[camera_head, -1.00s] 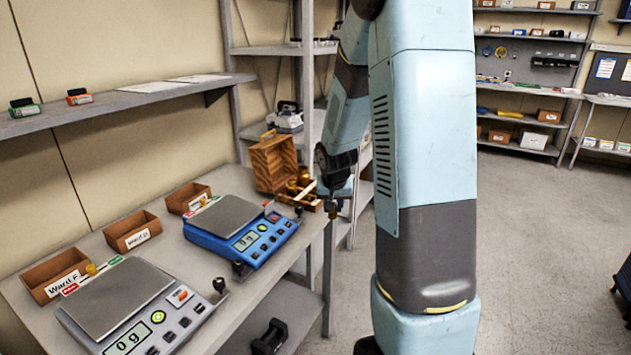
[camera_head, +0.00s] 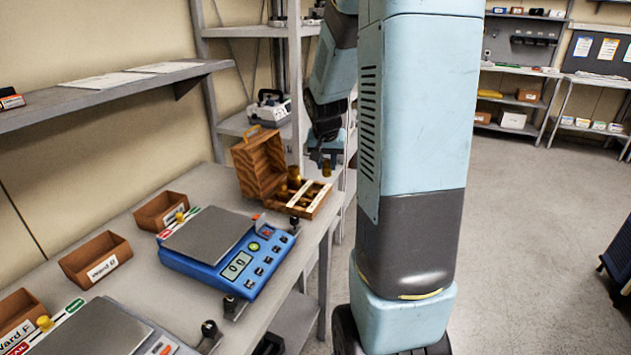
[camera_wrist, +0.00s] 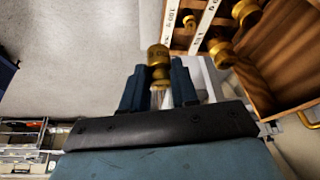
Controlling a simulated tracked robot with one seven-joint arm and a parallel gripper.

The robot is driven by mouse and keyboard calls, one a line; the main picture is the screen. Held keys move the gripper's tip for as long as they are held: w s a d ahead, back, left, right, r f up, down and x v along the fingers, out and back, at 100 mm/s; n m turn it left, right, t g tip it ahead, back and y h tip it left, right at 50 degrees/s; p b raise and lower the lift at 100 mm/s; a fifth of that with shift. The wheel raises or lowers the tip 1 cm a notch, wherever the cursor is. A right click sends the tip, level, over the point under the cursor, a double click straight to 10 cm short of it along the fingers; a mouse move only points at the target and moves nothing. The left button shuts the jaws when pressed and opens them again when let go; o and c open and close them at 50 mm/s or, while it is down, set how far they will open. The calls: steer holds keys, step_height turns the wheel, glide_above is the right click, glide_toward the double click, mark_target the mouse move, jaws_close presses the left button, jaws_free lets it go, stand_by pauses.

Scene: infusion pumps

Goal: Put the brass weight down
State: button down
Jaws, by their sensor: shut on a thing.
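A brass weight (camera_wrist: 158,58) is held between the two blue fingers of my gripper (camera_wrist: 158,88) in the wrist view. In the head view the weight (camera_head: 327,169) hangs below my gripper (camera_head: 318,160), just past the right end of the bench, over no bench top that I can make out. A wooden weight box (camera_head: 262,168) with its lid raised stands at the bench's far end. Its tray (camera_head: 308,203) has pale labelled strips and holds several brass weights (camera_wrist: 221,50). The tray is close beside the held weight in the wrist view.
A grey scale (camera_head: 95,333) is nearer, partly cut off. Open wooden bins (camera_head: 95,262) line the wall side. A wall shelf (camera_head: 95,95) overhangs the left. Open floor (camera_head: 530,250) lies right.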

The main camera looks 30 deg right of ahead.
steer(key=w+f, duration=0.2)
steer(key=w+d+f, duration=0.1)
steer(key=w+f, duration=0.1)
steer(key=w, duration=0.1)
steer(key=w+f, duration=0.2)
steer(key=shift+w+d+f, duration=0.2)
steer(key=shift+w, duration=0.2)
steer(key=shift+w+f, duration=0.55)
steer(key=shift+f, duration=0.2)
steer(key=shift+d+f, duration=0.1)
steer(key=shift+f, duration=1.35)
steer(key=shift+f, duration=0.25)
